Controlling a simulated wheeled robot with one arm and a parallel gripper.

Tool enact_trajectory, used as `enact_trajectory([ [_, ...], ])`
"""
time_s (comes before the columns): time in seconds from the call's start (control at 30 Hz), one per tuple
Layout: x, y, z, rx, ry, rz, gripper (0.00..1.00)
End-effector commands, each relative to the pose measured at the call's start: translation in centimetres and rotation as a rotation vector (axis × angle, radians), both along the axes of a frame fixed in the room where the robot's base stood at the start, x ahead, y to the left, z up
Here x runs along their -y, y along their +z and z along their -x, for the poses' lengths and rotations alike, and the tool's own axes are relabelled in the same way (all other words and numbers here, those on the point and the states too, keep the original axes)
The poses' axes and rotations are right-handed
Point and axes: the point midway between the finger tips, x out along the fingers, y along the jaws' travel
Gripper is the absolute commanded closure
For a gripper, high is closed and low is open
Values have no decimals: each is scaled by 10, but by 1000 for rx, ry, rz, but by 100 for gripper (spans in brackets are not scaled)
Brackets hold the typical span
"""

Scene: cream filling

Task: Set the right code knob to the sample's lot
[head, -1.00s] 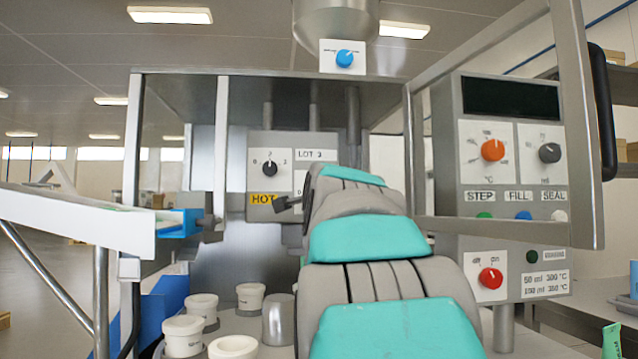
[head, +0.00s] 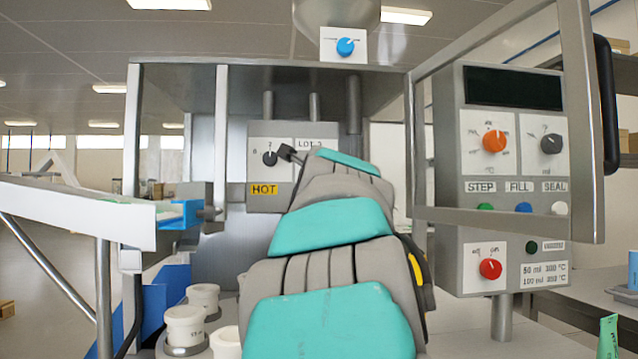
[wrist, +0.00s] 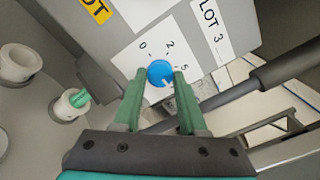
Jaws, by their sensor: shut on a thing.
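The right code knob (wrist: 160,73) is blue and sits on a white scale plate with 0, 2 and 5 readable in the wrist view. A small white mark shows at its lower right edge in the picture, past the 5. My gripper (wrist: 159,74) has its green fingers on either side of the knob and is shut on it. The lot label (wrist: 215,25) reads LOT 3. In the head view my arm hides the right knob, and the grey panel (head: 263,198) shows the black left knob (head: 270,158).
A yellow HOT label (head: 262,190) marks the panel. White cups (head: 184,325) stand at the lower left. A metal frame (head: 505,222) with a dark handle (head: 606,100) stands at the right, before the control box (head: 480,80). A white chute (head: 75,215) is at the left.

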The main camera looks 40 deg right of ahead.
Motion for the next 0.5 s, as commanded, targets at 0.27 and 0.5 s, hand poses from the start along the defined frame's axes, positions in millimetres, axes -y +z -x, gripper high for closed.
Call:
enact_trajectory([
  [0.27,0,-1,0,49,-1,-83,100],
  [0.5,0,-1,0,61,1,-104,100],
])
